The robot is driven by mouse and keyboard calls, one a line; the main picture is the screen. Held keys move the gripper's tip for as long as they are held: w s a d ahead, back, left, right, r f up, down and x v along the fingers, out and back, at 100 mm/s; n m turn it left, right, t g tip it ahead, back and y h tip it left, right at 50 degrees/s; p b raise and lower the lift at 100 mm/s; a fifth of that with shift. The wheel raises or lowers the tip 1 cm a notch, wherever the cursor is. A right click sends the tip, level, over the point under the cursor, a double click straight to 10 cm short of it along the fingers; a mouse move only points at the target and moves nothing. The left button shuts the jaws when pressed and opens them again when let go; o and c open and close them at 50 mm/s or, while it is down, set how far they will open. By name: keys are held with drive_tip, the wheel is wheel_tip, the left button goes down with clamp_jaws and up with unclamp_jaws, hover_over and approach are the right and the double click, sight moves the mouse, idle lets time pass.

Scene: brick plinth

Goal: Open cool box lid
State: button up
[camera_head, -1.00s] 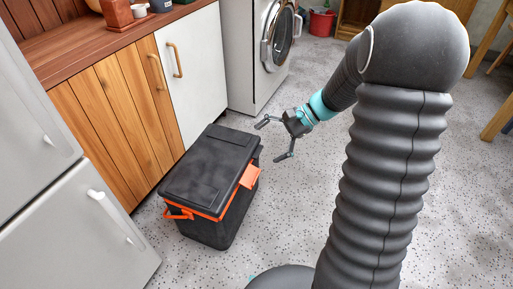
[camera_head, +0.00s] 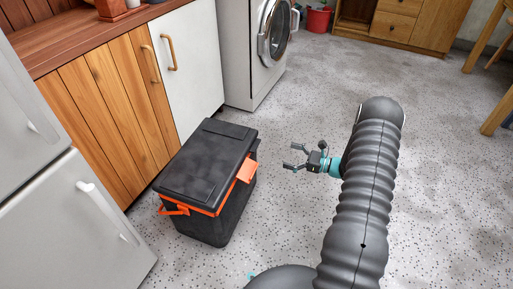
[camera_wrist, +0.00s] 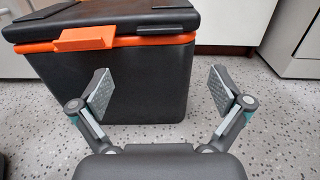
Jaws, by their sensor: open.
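The cool box (camera_head: 222,212) stands on the floor, dark grey with an orange rim band. Its dark lid (camera_head: 206,158) lies flat and closed on top. An orange latch (camera_head: 248,170) sits on the side facing my gripper, and an orange handle (camera_head: 173,210) is at the near end. My gripper (camera_head: 291,156) is open and empty, to the right of the box and apart from it. In the wrist view, the box's side (camera_wrist: 115,80) fills the upper middle, with the latch (camera_wrist: 85,38) above and left of the gap between my open fingers (camera_wrist: 170,92).
Wooden cabinets (camera_head: 100,120) and a white door panel (camera_head: 188,70) stand behind the box. A grey fridge (camera_head: 70,220) is at the left, close to the box. A washing machine (camera_head: 240,50) stands at the back. The speckled floor (camera_head: 310,100) is clear around my gripper.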

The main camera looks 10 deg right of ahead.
sight(256, 145)
drive_tip(key=x, duration=1.3)
drive_tip(key=shift+w+a, duration=0.2)
drive_tip(key=shift+a, duration=0.05)
